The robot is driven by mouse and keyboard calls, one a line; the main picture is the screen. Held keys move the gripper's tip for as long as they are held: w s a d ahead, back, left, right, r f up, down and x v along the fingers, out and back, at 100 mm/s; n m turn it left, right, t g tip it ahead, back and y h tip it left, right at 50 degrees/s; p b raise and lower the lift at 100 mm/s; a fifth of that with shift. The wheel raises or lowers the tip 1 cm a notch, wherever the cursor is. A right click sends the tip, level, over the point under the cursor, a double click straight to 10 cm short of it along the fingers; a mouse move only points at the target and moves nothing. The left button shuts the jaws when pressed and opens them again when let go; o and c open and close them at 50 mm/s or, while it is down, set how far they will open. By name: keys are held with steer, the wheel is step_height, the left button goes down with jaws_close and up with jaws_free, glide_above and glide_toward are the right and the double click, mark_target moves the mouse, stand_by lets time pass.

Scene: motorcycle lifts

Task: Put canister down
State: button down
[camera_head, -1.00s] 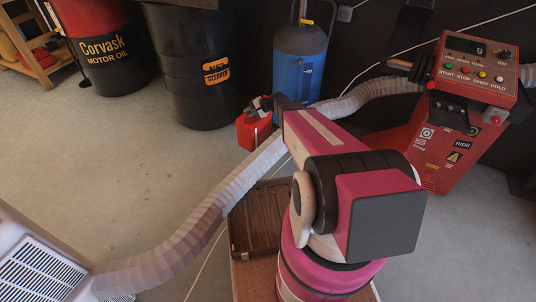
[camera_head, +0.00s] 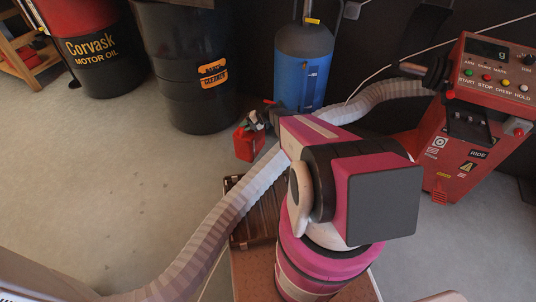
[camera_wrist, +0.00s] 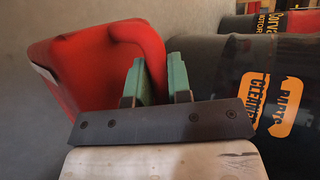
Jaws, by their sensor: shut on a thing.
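The red canister (camera_head: 248,143) is seen past the end of my arm in the head view, left of the blue cylinder and low near the floor. In the wrist view the canister (camera_wrist: 95,85) fills the left, tilted in the picture, with its handle running between my fingers. My gripper (camera_wrist: 163,80) has green fingertips, and they are shut on the canister's handle. The gripper (camera_head: 257,113) also shows small at the end of my arm. I cannot tell whether the canister's base touches the floor.
A black drum (camera_head: 185,70) with an orange label stands left of the canister, and a red and black drum (camera_head: 85,45) stands farther left. The blue cylinder (camera_head: 302,70) is behind. A ribbed hose (camera_head: 215,220) crosses the floor. A red control console (camera_head: 465,130) stands right. Floor at left is clear.

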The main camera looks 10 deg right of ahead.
steer(key=shift+w+d+f, duration=0.15)
steer(key=shift+d+f, duration=0.05)
steer(key=shift+d, duration=0.05)
glide_above(260, 141)
steer(key=s+d, duration=0.1)
steer(key=d, duration=0.3)
steer(key=f, duration=0.6)
steer(key=shift+a+f, duration=0.2)
steer(key=shift+f, duration=0.05)
steer(key=shift+s+f, duration=0.1)
steer(key=shift+f, duration=1.95)
steer(key=c, duration=1.1)
jaws_free()
steer(key=shift+f, duration=0.1)
steer(key=shift+o, duration=0.2)
